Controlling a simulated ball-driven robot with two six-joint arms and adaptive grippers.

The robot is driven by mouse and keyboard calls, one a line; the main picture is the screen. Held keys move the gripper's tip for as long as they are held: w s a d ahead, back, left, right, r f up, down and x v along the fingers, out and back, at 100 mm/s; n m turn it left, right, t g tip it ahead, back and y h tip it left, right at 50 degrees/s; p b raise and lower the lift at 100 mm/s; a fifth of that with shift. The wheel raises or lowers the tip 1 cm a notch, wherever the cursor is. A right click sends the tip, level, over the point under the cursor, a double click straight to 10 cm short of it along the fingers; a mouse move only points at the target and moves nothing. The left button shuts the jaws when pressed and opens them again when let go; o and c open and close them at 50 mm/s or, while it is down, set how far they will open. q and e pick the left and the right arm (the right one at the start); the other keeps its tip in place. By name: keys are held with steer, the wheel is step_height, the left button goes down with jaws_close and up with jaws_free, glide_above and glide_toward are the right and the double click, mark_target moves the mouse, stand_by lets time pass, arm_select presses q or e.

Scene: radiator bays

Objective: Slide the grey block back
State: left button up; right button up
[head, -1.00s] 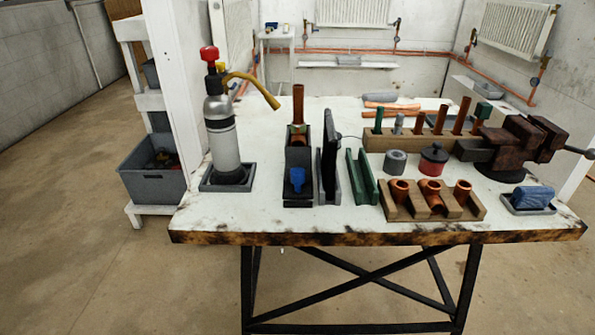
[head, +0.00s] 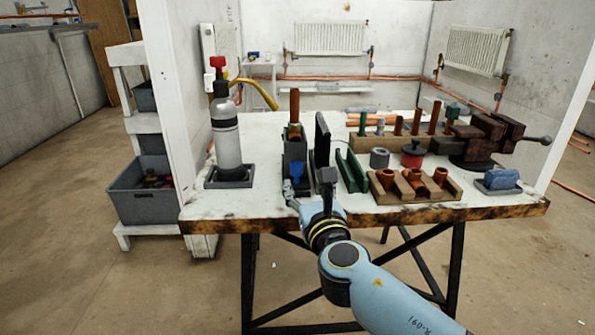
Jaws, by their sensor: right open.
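A dark grey block (head: 295,150) stands at the front middle of the bench. An upright copper pipe (head: 295,108) rises from it, and a blue part (head: 295,170) sits low at its front. My right gripper (head: 309,192) is at the bench's front edge, just in front of the block. Its fingers are apart and nothing shows between them. The gripper hides the lower front of the block's base, and I cannot tell if it touches the block. My left gripper is not in view.
A black upright plate (head: 321,139) stands close right of the block, then a green channel (head: 351,170) and a wooden rack of copper fittings (head: 415,186). A grey gas bottle (head: 227,140) stands to the left. A vise (head: 488,138) is at right.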

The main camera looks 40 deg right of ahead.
mark_target(298, 170)
steer(key=x, duration=0.7)
steer(key=shift+w+d+f, duration=0.1)
steer(key=shift+w+d, duration=0.05)
steer(key=shift+w, duration=0.25)
jaws_close()
